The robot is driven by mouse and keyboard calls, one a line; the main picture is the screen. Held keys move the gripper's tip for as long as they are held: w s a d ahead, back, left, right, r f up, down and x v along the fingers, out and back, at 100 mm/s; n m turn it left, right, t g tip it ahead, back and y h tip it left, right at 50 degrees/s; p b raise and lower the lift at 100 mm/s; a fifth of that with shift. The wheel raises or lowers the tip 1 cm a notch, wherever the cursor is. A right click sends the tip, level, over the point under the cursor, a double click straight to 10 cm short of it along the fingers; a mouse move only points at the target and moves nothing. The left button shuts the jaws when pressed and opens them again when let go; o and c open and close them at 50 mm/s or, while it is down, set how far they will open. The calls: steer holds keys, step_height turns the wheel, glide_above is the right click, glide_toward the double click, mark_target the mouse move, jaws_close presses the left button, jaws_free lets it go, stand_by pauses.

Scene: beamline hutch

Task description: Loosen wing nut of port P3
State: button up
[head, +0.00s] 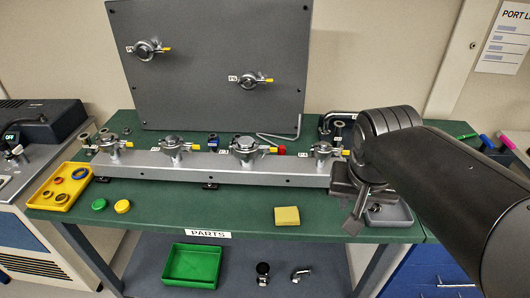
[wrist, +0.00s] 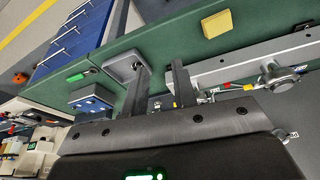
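Port P3 appears to be the third clamped port (head: 245,150) from the left on the grey manifold bar; its label is too small to read surely. Its wing nut (head: 269,150) has a yellow end and sticks out to the right of the clamp. In the wrist view, what looks like this port (wrist: 279,76) is at the right, with its yellow-ended wing nut (wrist: 248,87) toward my fingers. My gripper (head: 360,208) is right of the port, near the bar's right end. In the wrist view my gripper (wrist: 161,78) is open, with nothing between its fingers.
A neighbouring clamped port (head: 322,150) stands between P3 and my arm, beside a red cap (head: 281,150). A hex key (head: 285,135) lies behind the bar. A yellow block (head: 287,216) and grey tray (head: 390,214) are in front. A dark panel (head: 200,100) stands behind.

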steer(key=s+d+f+n+g+h, duration=0.2)
steer(key=d+f+n+h, duration=0.15)
steer(key=f, duration=0.45)
steer(key=n+t+h, duration=0.2)
steer(key=n+t, duration=1.7)
steer(key=n, duration=0.3)
glide_toward(266, 153)
steer(key=v, duration=0.3)
steer(key=shift+s+r+m, duration=0.1)
steer(key=shift+s+m, duration=0.1)
steer(key=shift+m, duration=0.05)
steer(key=shift+w+y, duration=0.2)
steer(key=shift+y, duration=0.05)
steer(key=x, duration=1)
steer(key=shift+w+d, duration=0.15)
steer(key=shift+d, duration=0.05)
jaws_close()
